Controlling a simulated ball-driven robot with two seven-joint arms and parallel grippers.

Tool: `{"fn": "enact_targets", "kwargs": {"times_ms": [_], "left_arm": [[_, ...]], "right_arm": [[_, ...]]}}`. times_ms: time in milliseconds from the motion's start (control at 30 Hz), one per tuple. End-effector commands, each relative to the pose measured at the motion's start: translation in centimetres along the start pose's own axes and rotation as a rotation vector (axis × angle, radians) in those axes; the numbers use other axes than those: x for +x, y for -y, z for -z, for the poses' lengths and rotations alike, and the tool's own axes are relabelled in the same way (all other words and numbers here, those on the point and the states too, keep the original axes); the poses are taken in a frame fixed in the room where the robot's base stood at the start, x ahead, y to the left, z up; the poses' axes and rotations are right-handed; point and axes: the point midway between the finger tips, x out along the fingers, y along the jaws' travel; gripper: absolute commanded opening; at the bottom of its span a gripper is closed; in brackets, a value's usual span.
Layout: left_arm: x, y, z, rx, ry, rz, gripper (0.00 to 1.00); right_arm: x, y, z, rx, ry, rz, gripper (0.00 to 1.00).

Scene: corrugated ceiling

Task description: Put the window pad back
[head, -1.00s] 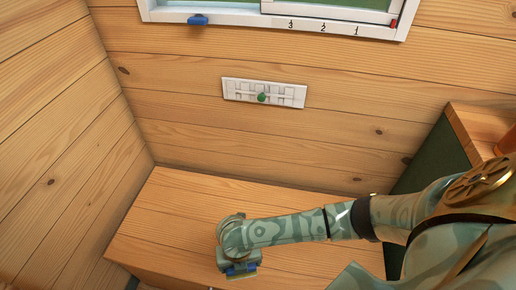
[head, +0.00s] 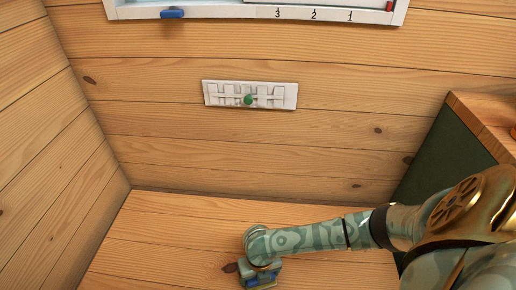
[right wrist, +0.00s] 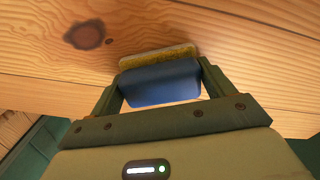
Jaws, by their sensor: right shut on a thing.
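The window pad is a blue block (right wrist: 160,84) with a yellowish layer on its far side. My right gripper (right wrist: 161,86) is shut on it, one finger at each end of the blue block. In the head view, my right gripper (head: 261,281) is low in the picture, over the wooden bench top, with a bit of the blue pad (head: 262,284) showing. The yellow side faces the wood; I cannot tell whether it touches. The window frame (head: 225,13) is at the top, with a small blue piece (head: 172,13) on its lower left edge. My left gripper is not in view.
A white slotted plate (head: 222,95) with a green knob (head: 248,100) is on the plank wall below the window. A dark green-sided cabinet (head: 430,150) with a wooden top stands at the right. The bench top (head: 170,235) left of my gripper is clear.

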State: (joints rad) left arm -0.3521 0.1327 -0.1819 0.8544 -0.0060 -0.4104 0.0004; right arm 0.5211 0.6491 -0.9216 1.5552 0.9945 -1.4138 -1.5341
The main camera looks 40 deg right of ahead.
Motion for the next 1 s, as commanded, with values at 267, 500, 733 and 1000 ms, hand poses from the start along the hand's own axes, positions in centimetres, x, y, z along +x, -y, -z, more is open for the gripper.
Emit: {"fn": "enact_targets", "kwargs": {"times_ms": [267, 500, 733, 1000], "left_arm": [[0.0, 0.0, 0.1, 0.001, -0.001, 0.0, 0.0], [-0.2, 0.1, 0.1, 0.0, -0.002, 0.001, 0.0], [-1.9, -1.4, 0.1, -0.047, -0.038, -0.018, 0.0], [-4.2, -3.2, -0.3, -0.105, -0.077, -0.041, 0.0]], "right_arm": [[0.1, 0.0, 0.0, 0.0, 0.0, 0.0, 1.0], [-0.3, 0.0, 0.0, -0.001, 0.001, 0.0, 1.0], [-4.9, -0.1, -0.2, -0.002, 0.01, -0.003, 1.0], [-10.7, -0.1, -0.1, -0.001, 0.007, -0.003, 1.0]]}}
